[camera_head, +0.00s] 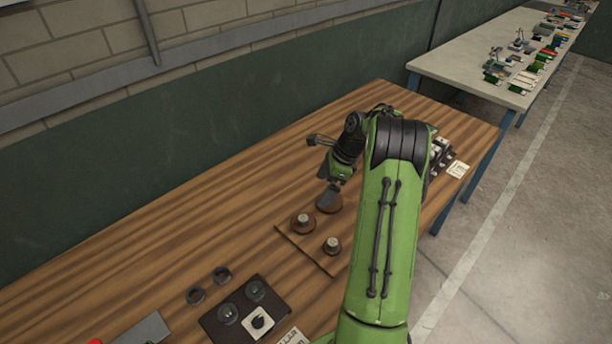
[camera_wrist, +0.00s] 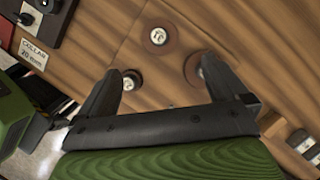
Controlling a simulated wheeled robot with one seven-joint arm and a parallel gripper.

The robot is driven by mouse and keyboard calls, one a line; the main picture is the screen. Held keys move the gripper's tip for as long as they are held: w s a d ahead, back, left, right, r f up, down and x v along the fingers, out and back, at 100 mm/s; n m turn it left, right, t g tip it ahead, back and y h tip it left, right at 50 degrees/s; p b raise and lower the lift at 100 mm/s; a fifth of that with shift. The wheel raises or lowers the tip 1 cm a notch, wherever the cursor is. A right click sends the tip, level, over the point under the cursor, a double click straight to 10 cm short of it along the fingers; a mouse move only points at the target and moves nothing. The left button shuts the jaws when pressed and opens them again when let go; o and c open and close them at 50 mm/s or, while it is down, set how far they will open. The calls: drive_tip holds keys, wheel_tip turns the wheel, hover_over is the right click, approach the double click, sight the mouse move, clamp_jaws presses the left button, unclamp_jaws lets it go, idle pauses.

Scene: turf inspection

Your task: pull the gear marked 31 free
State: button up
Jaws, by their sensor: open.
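Three round brown gears with pale, marked hubs sit on a thin board (camera_head: 291,237). One gear (camera_head: 303,221) is on the wall side, one (camera_head: 332,246) on the near side, and one (camera_head: 329,204) at the far end. In the wrist view they are the top gear (camera_wrist: 158,37), the left gear (camera_wrist: 130,80) and the right gear (camera_wrist: 193,70). The hub marks are too small to read, so I cannot tell which is 31. My gripper (camera_wrist: 160,64) is open with nothing between its fingers. Its right finger partly covers the far-end gear.
A dark plate (camera_head: 240,310) with knobs, two dark rings (camera_head: 209,285) and a collar label (camera_wrist: 33,54) lie at the near end of the wooden bench. Dark blocks and a white label (camera_head: 458,169) stand at the far end.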

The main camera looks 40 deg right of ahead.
sight(303, 218)
drive_tip(key=b+x, duration=0.1)
drive_tip(key=x, duration=1.4)
drive_tip(key=shift+s+a+f+b, duration=0.1)
drive_tip(key=shift+f+b, duration=0.25)
drive_tip(key=shift+r, duration=0.15)
drive_tip(key=c, duration=1)
